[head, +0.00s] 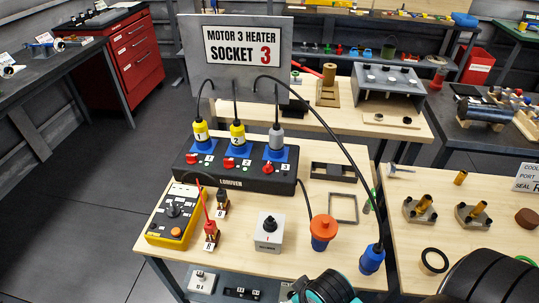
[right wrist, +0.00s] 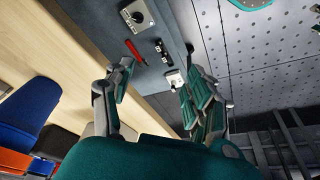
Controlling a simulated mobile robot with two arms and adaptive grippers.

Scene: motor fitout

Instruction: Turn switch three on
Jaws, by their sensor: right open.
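The black socket strip (head: 235,180) on the table carries three blue sockets with red switches beside them. The red switch at the label 3 (head: 268,169) is at the right end, in front of the grey plug (head: 276,140); its setting is too small to tell. Yellow plugs 1 (head: 200,131) and 2 (head: 237,134) sit in the other sockets. My right gripper (right wrist: 160,75) is open and empty in the right wrist view, beside the table's edge, with a lower shelf beyond it. In the head view, a teal part of mine shows at the bottom. My left gripper is not in view.
A sign (head: 242,47) reading "MOTOR 3 HEATER SOCKET 3" stands behind the strip. A yellow meter (head: 174,215), a white knob box (head: 269,232), an orange-topped plug (head: 323,232) and a blue plug (head: 372,259) stand in front. A black cable arches across the right side.

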